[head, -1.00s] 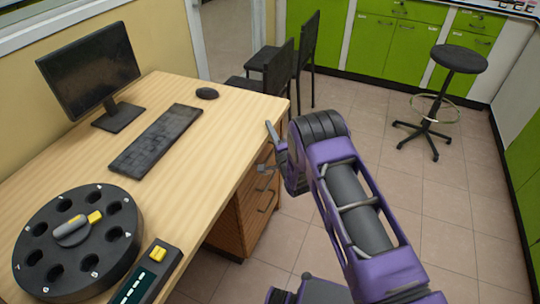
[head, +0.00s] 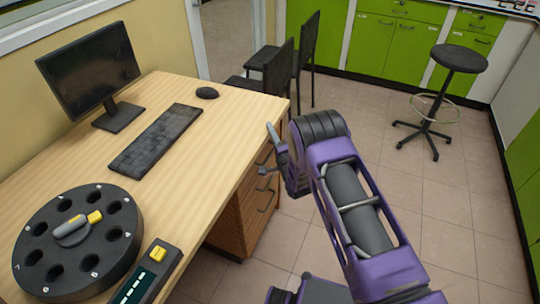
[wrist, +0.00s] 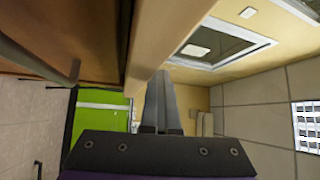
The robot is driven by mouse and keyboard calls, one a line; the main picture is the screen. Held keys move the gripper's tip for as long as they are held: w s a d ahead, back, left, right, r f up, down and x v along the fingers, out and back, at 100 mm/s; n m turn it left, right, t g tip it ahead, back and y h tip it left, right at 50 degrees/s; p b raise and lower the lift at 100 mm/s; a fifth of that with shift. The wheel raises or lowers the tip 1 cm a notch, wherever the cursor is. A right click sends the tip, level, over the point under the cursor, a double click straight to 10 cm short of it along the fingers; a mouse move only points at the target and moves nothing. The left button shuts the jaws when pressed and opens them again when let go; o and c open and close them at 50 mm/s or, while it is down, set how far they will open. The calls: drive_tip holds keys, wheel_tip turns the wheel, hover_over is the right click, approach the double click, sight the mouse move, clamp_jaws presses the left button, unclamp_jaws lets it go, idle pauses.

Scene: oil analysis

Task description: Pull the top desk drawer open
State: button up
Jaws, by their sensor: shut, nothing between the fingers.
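The wooden desk (head: 175,101) stands at the left, with a stack of drawers (head: 246,212) under its right end. The drawer fronts look flush, though my arm partly covers the upper ones. My gripper (head: 273,134) is beside the desk's right edge, near the upper drawers. In the wrist view my gripper (wrist: 160,98) has its fingers together and empty. There a brown drawer front (wrist: 100,35) with a grey bar handle (wrist: 40,62) lies to the left of the fingers, apart from them. I cannot tell how near the fingers are to the top handle.
On the desk are a monitor (head: 90,75), a keyboard (head: 156,138), a mouse (head: 207,93), a round black carousel (head: 70,245) and a device with a yellow button (head: 147,275). Dark chairs (head: 297,60) stand behind. A stool (head: 458,60) stands far right. The floor between is clear.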

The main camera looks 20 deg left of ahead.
drive_tip(key=shift+o, duration=0.2)
drive_tip(key=f+p+v, duration=0.1)
drive_tip(key=p+v, duration=0.1)
drive_tip(key=v, duration=1.4)
drive_tip(key=shift+s, duration=0.2)
drive_tip(key=shift+s+d+r, duration=0.35)
drive_tip(key=shift+s+d, duration=0.05)
drive_tip(key=shift+d, duration=0.05)
